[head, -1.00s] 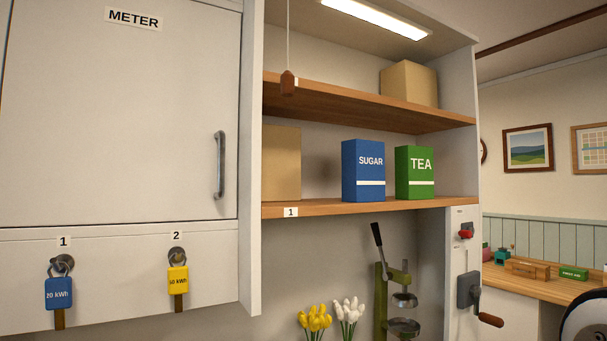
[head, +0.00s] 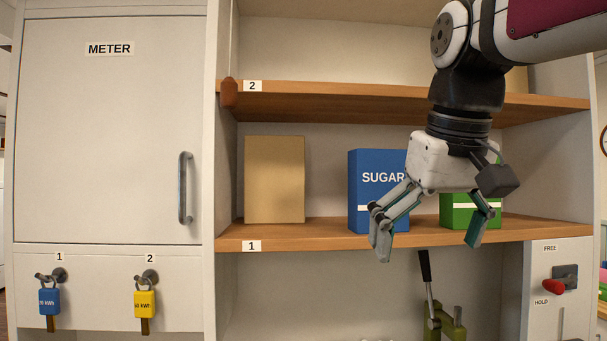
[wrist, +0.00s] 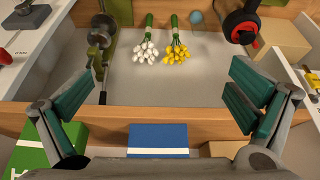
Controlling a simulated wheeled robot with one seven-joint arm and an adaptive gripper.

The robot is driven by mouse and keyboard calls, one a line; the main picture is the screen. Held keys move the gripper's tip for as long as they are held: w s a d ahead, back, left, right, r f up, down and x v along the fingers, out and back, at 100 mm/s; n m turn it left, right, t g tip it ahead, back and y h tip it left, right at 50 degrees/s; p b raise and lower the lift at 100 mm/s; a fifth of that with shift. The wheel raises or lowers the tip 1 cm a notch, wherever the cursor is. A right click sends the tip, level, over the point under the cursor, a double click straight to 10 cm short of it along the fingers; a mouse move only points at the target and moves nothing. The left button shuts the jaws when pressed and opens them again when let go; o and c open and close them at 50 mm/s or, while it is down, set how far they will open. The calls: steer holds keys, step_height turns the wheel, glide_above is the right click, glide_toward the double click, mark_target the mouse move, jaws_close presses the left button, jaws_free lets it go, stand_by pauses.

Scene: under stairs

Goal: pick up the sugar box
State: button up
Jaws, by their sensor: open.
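The sugar box (head: 366,170) is blue with a white stripe and stands upright on shelf 1 (head: 310,235). My gripper (head: 428,244) is open and empty, pointing down in front of the shelf edge. In the head view it covers the right part of the sugar box and much of the green tea box (head: 458,212). In the wrist view the sugar box (wrist: 158,136) is at the bottom centre, between the lines of the spread fingers (wrist: 162,88). I see no contact with it.
A plain cardboard box (head: 275,180) stands left of the sugar box, with a gap between. The tea box is close on its right. Upper shelf 2 (head: 340,100) is overhead. A lever press (head: 440,318) and flowers (wrist: 160,50) are below.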

mark_target(386, 185)
step_height(386, 185, up, 8)
steer(key=w+p, duration=0.3)
steer(key=w, duration=1)
steer(key=shift+w+a+f+p, duration=0.1)
steer(key=shift+p, duration=0.2)
steer(key=shift+w+f, duration=0.15)
steer(key=shift+w, duration=0.05)
steer(key=shift+f+p, duration=0.3)
steer(key=shift+p, duration=0.15)
steer(key=shift+w+f, duration=0.1)
steer(key=shift+w, duration=0.05)
steer(key=shift+w, duration=0.1)
steer(key=shift+c, duration=0.6)
steer(key=c, duration=1.3)
